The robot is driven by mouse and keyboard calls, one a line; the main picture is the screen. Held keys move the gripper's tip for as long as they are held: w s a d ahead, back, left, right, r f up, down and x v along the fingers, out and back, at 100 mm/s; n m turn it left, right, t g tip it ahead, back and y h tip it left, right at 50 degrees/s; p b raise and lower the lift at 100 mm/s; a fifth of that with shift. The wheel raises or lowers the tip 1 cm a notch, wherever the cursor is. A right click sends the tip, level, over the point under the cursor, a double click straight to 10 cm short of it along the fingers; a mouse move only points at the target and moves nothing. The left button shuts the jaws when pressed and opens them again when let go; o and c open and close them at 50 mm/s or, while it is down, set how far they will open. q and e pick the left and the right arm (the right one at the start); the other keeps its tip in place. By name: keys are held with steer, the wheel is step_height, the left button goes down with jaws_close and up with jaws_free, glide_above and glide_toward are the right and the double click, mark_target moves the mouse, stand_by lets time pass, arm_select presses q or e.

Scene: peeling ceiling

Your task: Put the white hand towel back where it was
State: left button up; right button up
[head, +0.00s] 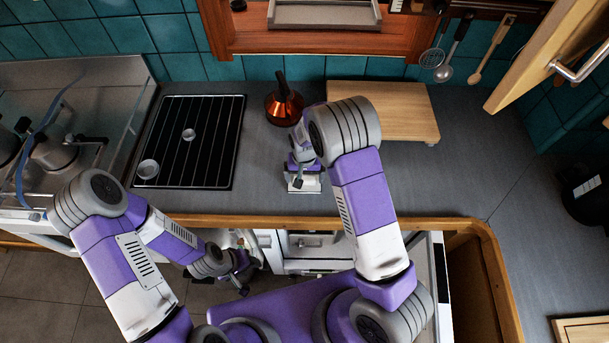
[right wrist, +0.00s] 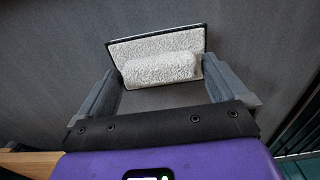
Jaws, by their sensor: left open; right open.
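The white hand towel (right wrist: 160,68) lies on the grey counter, with a fuzzy rolled part in front and a flat, dark-edged part behind it. In the head view the towel (head: 304,186) shows small and partly covered by my right gripper (head: 303,168). My right gripper (right wrist: 160,86) is open above the towel. The near roll appears between its two fingers, and I cannot tell whether they touch it. My left gripper (head: 242,272) is open and low in front of the counter, away from the towel.
A black rack (head: 207,145) with small glasses lies left on the counter (head: 275,205). A copper pot (head: 284,108) and a wooden board (head: 400,112) stand behind my right arm. Utensils (head: 465,50) hang at the back right. An open cabinet door (head: 545,60) juts in at upper right.

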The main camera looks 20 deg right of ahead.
mark_target(305, 178)
steer(key=shift+r, duration=0.25)
step_height(305, 178, up, 12)
steer(key=shift+f, duration=0.1)
stand_by(0.5)
